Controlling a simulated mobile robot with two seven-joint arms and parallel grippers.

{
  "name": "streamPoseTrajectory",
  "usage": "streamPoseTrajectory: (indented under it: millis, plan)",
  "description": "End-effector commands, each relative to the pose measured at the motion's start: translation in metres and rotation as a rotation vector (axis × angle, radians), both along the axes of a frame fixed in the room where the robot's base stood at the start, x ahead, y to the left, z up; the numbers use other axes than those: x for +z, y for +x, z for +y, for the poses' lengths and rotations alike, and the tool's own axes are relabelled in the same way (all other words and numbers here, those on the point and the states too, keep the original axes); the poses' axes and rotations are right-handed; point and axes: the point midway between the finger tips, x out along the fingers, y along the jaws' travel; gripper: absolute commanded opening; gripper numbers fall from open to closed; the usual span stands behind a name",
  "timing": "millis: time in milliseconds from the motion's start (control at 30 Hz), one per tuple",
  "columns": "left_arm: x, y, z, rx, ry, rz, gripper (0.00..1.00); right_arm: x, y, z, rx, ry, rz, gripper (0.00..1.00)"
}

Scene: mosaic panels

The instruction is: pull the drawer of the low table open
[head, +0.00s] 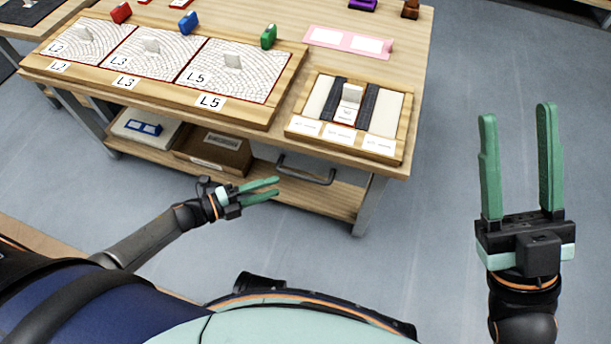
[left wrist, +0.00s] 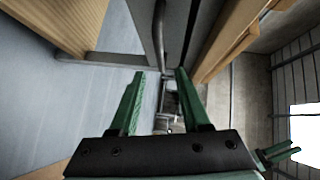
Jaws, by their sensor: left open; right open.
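The low table (head: 414,60) has a wooden top, grey legs and a lower shelf. A grey bar handle (head: 306,176) sits below the top's front edge, under the right part. The drawer's face is mostly hidden by the top in the head view. In the left wrist view the handle (left wrist: 159,40) runs beside a grey panel, beyond the fingertips. My left gripper (head: 277,187) is open and empty, just left of the handle and apart from it; its fingers also show in the left wrist view (left wrist: 159,72). My right gripper (head: 517,112) is open and empty, right of the table.
A wooden tray (head: 120,85) with mosaic panels and a smaller framed panel (head: 398,155) lie on the top. Red, blue and green blocks stand behind. A cardboard box (head: 214,152) and a white box (head: 147,127) are on the lower shelf. The floor right of the table is clear.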

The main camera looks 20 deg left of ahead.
Motion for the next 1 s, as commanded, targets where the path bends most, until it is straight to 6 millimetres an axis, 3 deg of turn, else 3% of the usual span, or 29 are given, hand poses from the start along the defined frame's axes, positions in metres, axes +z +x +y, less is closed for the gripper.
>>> streamPoseTrajectory:
  millis: [400, 600, 900, 1000]
  plan:
    - [-0.013, 0.054, -0.059, 0.002, -0.003, -0.001, 0.47, -0.027, 0.001, 0.003, -0.008, -0.021, 0.007, 0.5]
    - [-0.014, 0.064, -0.07, 0.002, -0.003, 0.0, 0.47, -0.031, 0.002, 0.004, -0.009, -0.026, 0.009, 0.5]
    - [-0.014, 0.065, -0.071, 0.003, -0.002, 0.001, 0.47, -0.031, 0.002, 0.004, -0.01, -0.027, 0.01, 0.5]
    - [-0.014, 0.065, -0.071, 0.003, -0.002, 0.001, 0.36, -0.032, 0.002, 0.004, -0.01, -0.027, 0.01, 0.5]
